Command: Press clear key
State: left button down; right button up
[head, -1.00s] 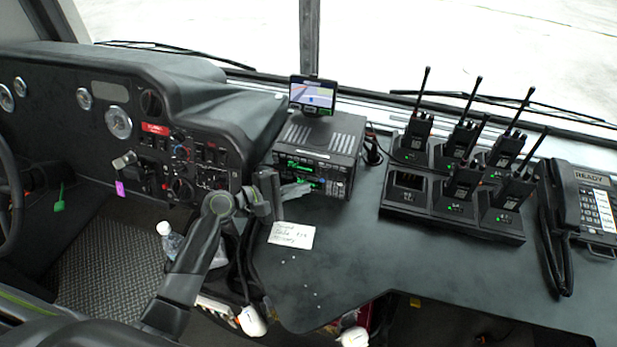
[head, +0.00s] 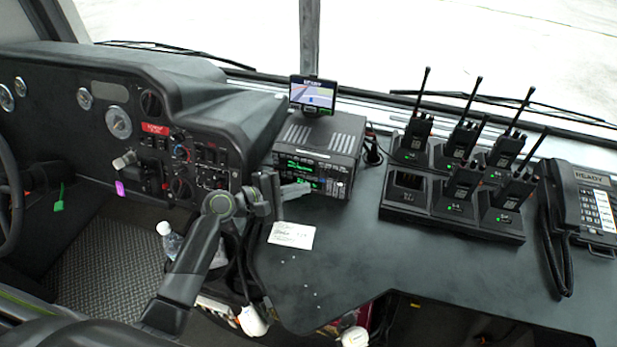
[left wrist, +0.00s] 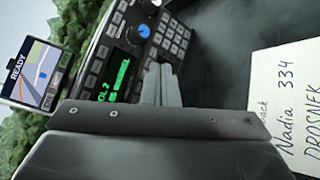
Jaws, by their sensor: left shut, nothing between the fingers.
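The radio unit (head: 316,160) with a green lit display and a keypad sits on the console. In the left wrist view its keypad (left wrist: 172,36) and blue knob (left wrist: 143,30) show just beyond my fingers. Key labels are too small to read, so I cannot tell which key is clear. My left gripper (head: 303,189) is shut and empty, its tips at the lower front of the radio. In the left wrist view the tips (left wrist: 158,70) overlap the radio face by the display and keypad; I cannot tell whether they touch. My right gripper is not in view.
A small screen (head: 312,93) stands on the radio. A handwritten note (head: 291,236) lies on the desk before it. Several handheld radios stand in a charger (head: 405,212) to the right, beside a desk phone (head: 592,205). The desk between note and charger is clear.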

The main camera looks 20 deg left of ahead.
pick_arm(q)
jog(key=shift+w, duration=0.1)
jog(key=shift+w, duration=0.35)
jog(key=shift+w, duration=0.25)
dwell(0.6)
jog(key=shift+s, duration=0.1)
jog(key=shift+s+p, duration=0.4)
jog(key=shift+s, duration=0.25)
jog(key=shift+s+p, duration=0.3)
jog(key=shift+s, duration=0.2)
jog(key=shift+s+p, duration=0.65)
jog(key=shift+s, duration=1.35)
